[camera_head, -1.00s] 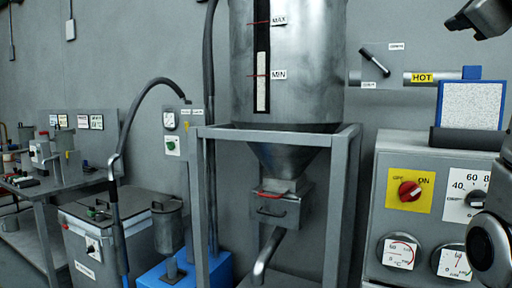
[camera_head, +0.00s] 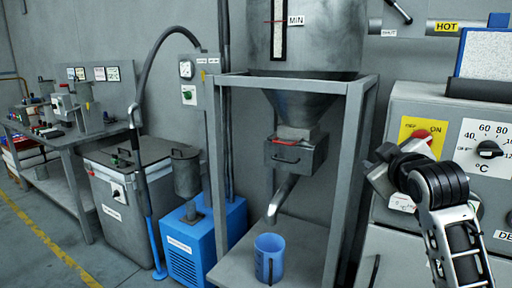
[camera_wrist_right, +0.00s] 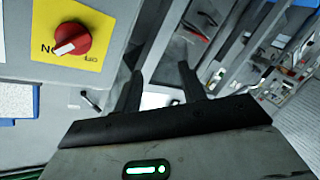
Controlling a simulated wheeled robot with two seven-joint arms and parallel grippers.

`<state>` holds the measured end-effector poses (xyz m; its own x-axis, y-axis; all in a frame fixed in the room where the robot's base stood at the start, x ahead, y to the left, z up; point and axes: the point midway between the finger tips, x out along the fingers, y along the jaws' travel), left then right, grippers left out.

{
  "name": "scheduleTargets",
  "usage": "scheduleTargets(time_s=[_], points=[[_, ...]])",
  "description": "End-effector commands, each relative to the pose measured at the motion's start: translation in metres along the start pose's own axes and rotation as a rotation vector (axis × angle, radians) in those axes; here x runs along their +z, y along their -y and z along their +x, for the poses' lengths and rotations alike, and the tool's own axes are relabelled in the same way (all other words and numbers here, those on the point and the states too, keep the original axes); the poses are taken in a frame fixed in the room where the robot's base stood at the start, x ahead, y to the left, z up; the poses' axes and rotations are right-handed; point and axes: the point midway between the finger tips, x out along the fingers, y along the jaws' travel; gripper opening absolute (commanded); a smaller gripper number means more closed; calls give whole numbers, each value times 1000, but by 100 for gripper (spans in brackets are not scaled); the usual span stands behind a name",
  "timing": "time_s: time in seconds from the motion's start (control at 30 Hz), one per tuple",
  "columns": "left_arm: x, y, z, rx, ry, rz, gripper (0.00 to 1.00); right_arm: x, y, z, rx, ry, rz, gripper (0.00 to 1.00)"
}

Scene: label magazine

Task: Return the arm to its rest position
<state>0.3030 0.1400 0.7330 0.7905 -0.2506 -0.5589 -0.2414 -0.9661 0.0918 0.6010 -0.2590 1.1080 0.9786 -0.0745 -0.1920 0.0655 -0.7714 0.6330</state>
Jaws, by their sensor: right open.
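My right gripper (camera_head: 376,172) is in front of the control cabinet (camera_head: 405,112), at its left edge. Its arm comes up from the lower right corner, and the wrist hides part of the cabinet's front. In the right wrist view, the two dark fingers of the gripper (camera_wrist_right: 160,78) stand apart with nothing held between them. The red rotary switch on its yellow plate (camera_wrist_right: 92,50) is at the upper left of that view; in the head view the wrist partly covers the red switch (camera_head: 421,136). My left gripper is not in view.
A steel hopper (camera_head: 297,108) in a grey frame (camera_head: 355,130) stands left of the gripper. A blue cup (camera_head: 268,258) stands below its spout. A blue unit (camera_head: 190,245), a grey bin (camera_head: 118,200) and a workbench (camera_head: 70,140) are further left. Open floor shows at lower left.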

Motion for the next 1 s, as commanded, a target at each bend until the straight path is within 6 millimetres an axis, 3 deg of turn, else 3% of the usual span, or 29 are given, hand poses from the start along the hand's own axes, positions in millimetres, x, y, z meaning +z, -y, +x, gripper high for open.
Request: scheduleTargets(time_s=[0.03,0.17,0.27,0.4,0.5,0.6,0.73,0.83,1.0], points=[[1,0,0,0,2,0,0,29,37,2,-50,20,24,41],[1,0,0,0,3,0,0,89,117,-10,-152,47,109,41],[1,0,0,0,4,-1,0,133,175,-33,-229,77,190,41],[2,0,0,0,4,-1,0,190,250,-86,-331,133,325,41],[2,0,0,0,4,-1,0,222,292,-132,-390,180,431,41],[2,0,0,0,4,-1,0,244,321,-174,-428,223,525,41],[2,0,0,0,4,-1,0,258,342,-212,-455,263,610,41],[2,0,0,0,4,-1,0,262,347,-226,-462,276,642,41],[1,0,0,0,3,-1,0,263,349,-229,-463,279,650,41]])
